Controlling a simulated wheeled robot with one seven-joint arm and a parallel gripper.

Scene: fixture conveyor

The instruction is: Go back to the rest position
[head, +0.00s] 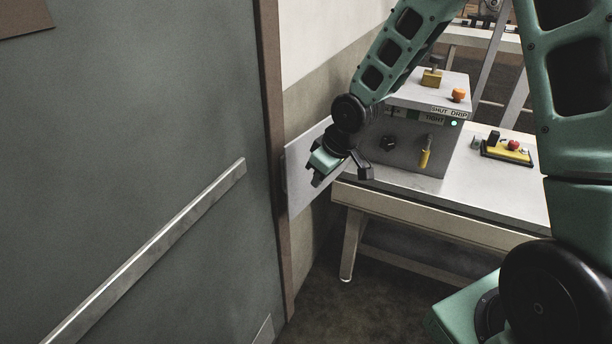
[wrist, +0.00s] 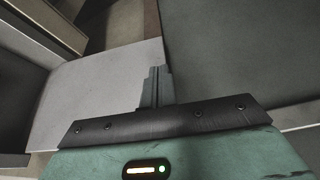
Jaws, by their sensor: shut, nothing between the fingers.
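My gripper (head: 318,180) hangs at the end of my green arm in the head view, near the middle, in front of a pale grey plate (head: 304,185) at the edge of the door frame. In the wrist view the fingers of my gripper (wrist: 158,72) are together with nothing between them. The pale plate (wrist: 85,85) fills the left of the wrist view behind them. I cannot tell whether the fingertips touch it.
A grey door (head: 130,130) with a metal push bar (head: 150,245) fills the left. Right of my gripper stands a table (head: 470,205) bearing a grey control box (head: 408,150) with knobs and a yellow lever (head: 424,155). A yellow button box (head: 507,153) lies further right. Open floor shows below.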

